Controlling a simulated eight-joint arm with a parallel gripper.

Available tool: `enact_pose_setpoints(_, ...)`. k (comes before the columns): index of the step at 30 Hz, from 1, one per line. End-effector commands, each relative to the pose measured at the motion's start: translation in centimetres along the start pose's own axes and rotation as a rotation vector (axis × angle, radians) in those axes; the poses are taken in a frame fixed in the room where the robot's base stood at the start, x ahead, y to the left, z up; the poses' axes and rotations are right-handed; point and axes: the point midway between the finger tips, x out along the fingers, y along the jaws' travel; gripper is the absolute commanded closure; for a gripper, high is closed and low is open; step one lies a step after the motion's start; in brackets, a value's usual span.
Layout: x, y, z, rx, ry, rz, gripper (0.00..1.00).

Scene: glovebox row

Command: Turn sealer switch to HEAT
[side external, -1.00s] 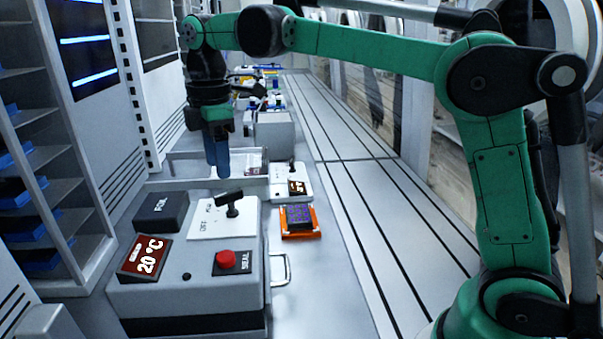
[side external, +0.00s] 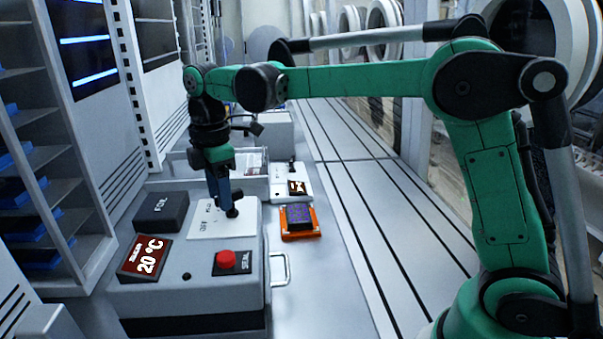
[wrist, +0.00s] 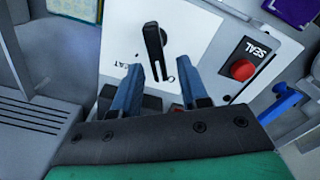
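The sealer (side external: 190,292) is a grey box with a white switch plate (side external: 208,228) on top. Its black lever switch (wrist: 154,50) stands on this plate. In the wrist view the HEAT lettering is partly visible left of the lever, and the OFF label is mostly hidden by a finger. My gripper (side external: 225,208) points down just over the plate, at the lever. In the wrist view my gripper (wrist: 160,80) is open, its two blue fingers apart, with the lever's lower end between and ahead of them. I cannot tell whether they touch it. The display (side external: 147,258) reads 20 °C.
A red SEAL button (side external: 226,259) and a black FOIL box (side external: 161,211) sit on the sealer. An orange-framed tray (side external: 299,222) and a small white device (side external: 291,186) stand behind right. The slotted bench at right is clear.

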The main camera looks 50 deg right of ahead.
Motion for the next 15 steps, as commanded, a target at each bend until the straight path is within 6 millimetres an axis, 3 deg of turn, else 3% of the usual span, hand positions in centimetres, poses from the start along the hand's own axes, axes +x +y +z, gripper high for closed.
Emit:
enact_pose_setpoints(1, -0.01, 0.0, 0.0, 0.0, 0.0, 0.0, 0.78)
enact_pose_setpoints(3, -0.01, 0.0, 0.0, 0.0, 0.0, 0.0, 0.98)
enact_pose_setpoints(4, -0.01, 0.0, 0.0, 0.0, 0.0, 0.0, 1.0)
enact_pose_setpoints(15, -0.04, 0.04, 0.0, 0.034, 0.0, -0.001, 1.0)
